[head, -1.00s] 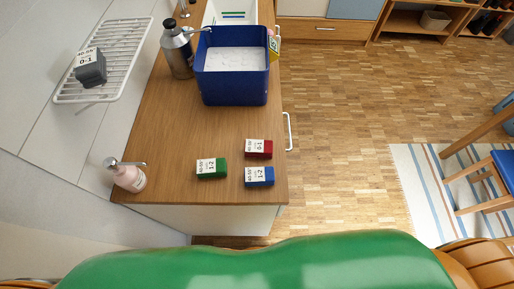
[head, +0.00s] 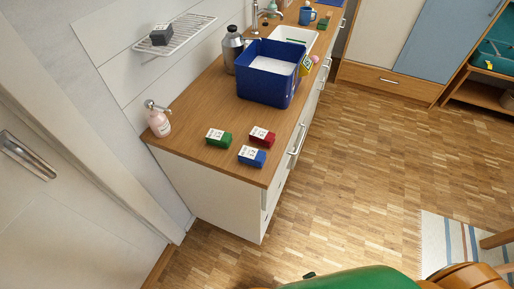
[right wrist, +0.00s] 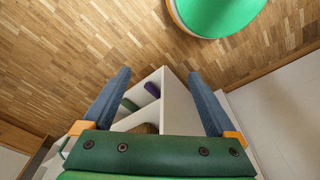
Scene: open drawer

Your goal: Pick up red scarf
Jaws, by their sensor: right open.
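I cannot make out a red scarf in either view. My right gripper (right wrist: 158,73) is open in the right wrist view, its two blue-grey fingers wide apart with nothing held between them. Between and beyond the fingers is a white open-topped unit (right wrist: 168,88) with compartments. In it lie a purple item (right wrist: 152,89) and a green item (right wrist: 130,104), too small to identify. My left gripper does not show in either view.
A wooden counter (head: 195,150) holds a red box (head: 262,136), a green box (head: 218,137), a blue box (head: 252,156), a blue bin (head: 262,90) and a pink soap bottle (head: 158,123). A door (head: 60,190) is at left. Wooden floor (head: 350,180) is open at right.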

